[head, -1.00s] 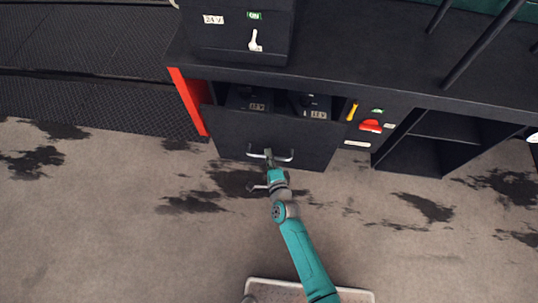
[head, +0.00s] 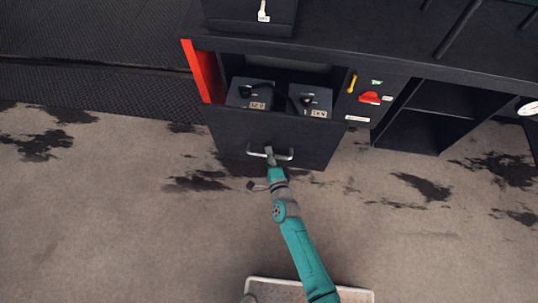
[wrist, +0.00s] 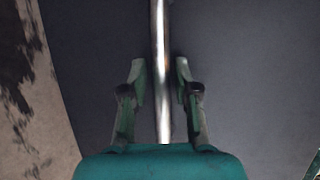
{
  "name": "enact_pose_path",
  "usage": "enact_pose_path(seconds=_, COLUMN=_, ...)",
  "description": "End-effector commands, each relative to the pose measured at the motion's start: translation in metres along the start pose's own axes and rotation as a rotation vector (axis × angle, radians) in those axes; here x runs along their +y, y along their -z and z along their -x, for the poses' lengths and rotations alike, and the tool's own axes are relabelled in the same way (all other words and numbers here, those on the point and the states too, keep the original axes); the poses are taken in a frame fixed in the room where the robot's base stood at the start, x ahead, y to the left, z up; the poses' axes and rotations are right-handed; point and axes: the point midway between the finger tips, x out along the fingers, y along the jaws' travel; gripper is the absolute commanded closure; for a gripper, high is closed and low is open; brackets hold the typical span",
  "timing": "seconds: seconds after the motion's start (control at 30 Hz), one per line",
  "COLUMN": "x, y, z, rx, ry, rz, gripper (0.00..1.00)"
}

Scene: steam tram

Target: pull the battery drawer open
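The battery drawer (head: 270,135) is a black box front under the bench, standing partly out, with two batteries (head: 248,93) (head: 315,100) marked 12 V showing inside. Its silver bar handle (head: 285,155) runs across the front. My gripper (head: 269,157) is at the handle's middle. Finger contact with the bar is hard to make out there.
A red panel (head: 204,72) stands left of the drawer opening. A yellow handle (head: 352,83) and a red switch (head: 369,98) are on the panel to the right, beside an open shelf (head: 430,115).

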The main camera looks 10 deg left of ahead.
Motion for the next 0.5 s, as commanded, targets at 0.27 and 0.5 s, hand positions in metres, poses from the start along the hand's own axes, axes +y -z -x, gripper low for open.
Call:
enact_pose_path(seconds=0.27, x=-0.001, y=0.0, z=0.0, rx=0.0, ry=0.001, rz=0.0, gripper=0.59)
enact_pose_path(seconds=0.5, x=0.0, y=0.0, z=0.015, rx=0.0, ry=0.001, rz=0.0, gripper=0.59)
